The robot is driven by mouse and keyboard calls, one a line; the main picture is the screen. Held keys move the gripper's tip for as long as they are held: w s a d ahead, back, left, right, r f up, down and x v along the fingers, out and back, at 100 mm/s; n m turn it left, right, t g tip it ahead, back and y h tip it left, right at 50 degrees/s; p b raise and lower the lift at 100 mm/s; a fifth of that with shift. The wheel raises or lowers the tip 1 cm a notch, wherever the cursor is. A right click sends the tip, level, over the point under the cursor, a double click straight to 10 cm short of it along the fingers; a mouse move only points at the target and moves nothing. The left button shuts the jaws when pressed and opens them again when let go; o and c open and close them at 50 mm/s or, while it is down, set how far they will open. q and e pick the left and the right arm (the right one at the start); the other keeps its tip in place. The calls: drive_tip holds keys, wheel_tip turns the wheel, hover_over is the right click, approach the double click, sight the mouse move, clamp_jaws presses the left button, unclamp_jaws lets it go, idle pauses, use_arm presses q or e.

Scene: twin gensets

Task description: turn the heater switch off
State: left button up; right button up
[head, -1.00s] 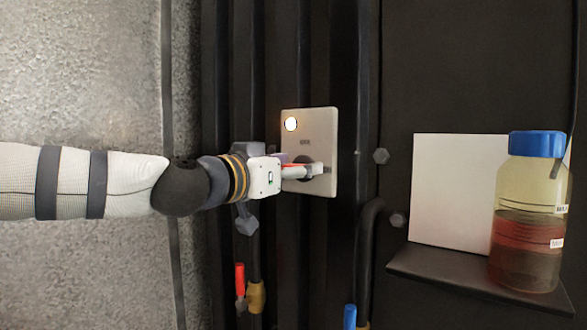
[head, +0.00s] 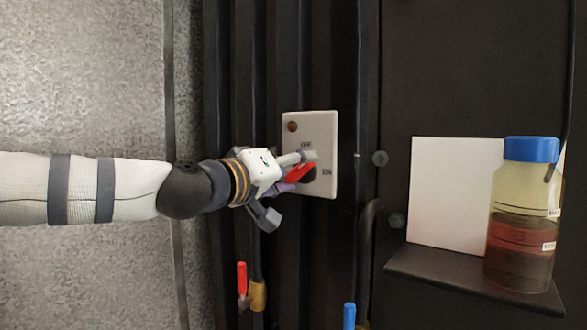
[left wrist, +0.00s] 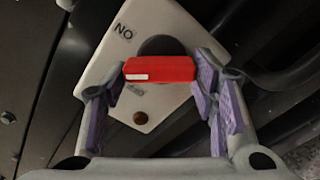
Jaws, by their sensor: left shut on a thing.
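The heater switch is a pale plate (head: 322,135) on the dark wall, with a round dark knob base and a red handle (head: 301,172). The labels read OFF above the knob and ON to its right. The plate's small round lamp (head: 292,126) is dark. My left gripper (head: 296,172) is shut on the red handle, which slants up to the right. In the left wrist view the handle (left wrist: 160,69) lies between the purple pads, its white-marked end near the OFF label, which is partly covered. My right gripper is not in view.
A shelf (head: 470,280) at right holds a blue-capped bottle (head: 524,215) of reddish liquid in front of a white panel (head: 452,190). Below the switch are a red valve handle (head: 242,279) and a blue one (head: 349,315). Dark vertical ribs and pipes line the wall.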

use_arm(q)
drive_tip(key=n, duration=0.5)
drive_tip(key=shift+a+f+n, duration=0.1)
drive_tip(key=shift+n, duration=0.2)
drive_tip(key=shift+f+n, duration=0.1)
drive_tip(key=shift+n, duration=2.1)
drive_tip(key=o, duration=1.2)
drive_tip(key=shift+c, duration=0.2)
drive_tip(key=v, duration=1.2)
